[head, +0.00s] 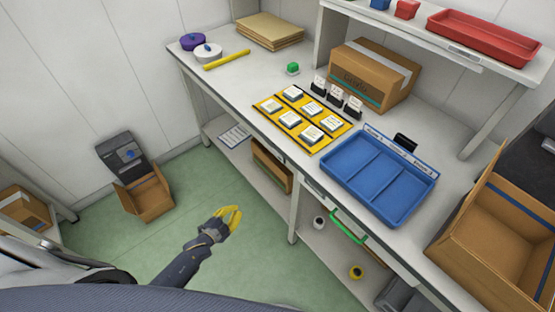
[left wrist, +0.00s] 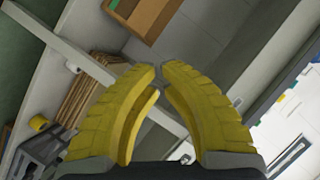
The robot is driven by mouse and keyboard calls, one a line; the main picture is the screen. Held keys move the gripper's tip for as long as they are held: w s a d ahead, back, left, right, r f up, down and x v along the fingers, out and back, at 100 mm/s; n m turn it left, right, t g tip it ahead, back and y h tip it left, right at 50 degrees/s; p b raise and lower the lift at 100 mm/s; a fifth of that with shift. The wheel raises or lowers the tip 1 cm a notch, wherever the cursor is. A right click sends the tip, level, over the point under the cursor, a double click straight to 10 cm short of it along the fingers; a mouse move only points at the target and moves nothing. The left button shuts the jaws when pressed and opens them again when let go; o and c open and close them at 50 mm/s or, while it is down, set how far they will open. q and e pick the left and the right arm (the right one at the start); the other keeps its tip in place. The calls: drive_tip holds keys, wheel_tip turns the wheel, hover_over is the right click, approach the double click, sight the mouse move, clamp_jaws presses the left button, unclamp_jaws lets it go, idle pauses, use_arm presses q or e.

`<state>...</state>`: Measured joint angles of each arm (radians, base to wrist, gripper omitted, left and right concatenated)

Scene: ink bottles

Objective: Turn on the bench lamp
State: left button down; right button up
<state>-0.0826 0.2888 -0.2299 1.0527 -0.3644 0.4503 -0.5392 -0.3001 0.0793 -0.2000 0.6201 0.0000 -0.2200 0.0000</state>
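I cannot make out a bench lamp in either view. My right gripper is not in view.
A yellow tray with white-topped blocks (head: 268,105), a blue divided tray (head: 357,181) and a cardboard box (head: 347,82) stand on the bench. An open carton (head: 475,213) is at the right. A red tray (head: 485,38) is on the upper shelf. The floor around my left gripper is clear.

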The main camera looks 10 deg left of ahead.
use_arm(q)
drive_tip(key=w+d+r+m+t+h, duration=0.1)
drive_tip(key=w+d+r+m+h, duration=0.1)
drive_tip(key=r, duration=0.3)
drive_tip(key=w+d+r+m+t+h, duration=0.1)
drive_tip(key=r+m, duration=0.1)
drive_tip(key=r, duration=0.3)
drive_tip(key=m+t+h, duration=0.1)
drive_tip(key=m+h, duration=0.4)
drive_tip(key=m, duration=0.1)
approach(281, 156)
drive_tip(key=s+a+f, duration=0.3)
drive_tip(key=a+f, duration=0.1)
drive_tip(key=shift+s+d+r+m+h, duration=0.3)
drive_tip(key=shift+s+r+m+h, duration=0.35)
drive_tip(key=shift+m, duration=0.25)
drive_tip(key=shift+w, duration=0.2)
drive_tip(key=x, duration=1.4)
drive_tip(key=shift+a, duration=0.1)
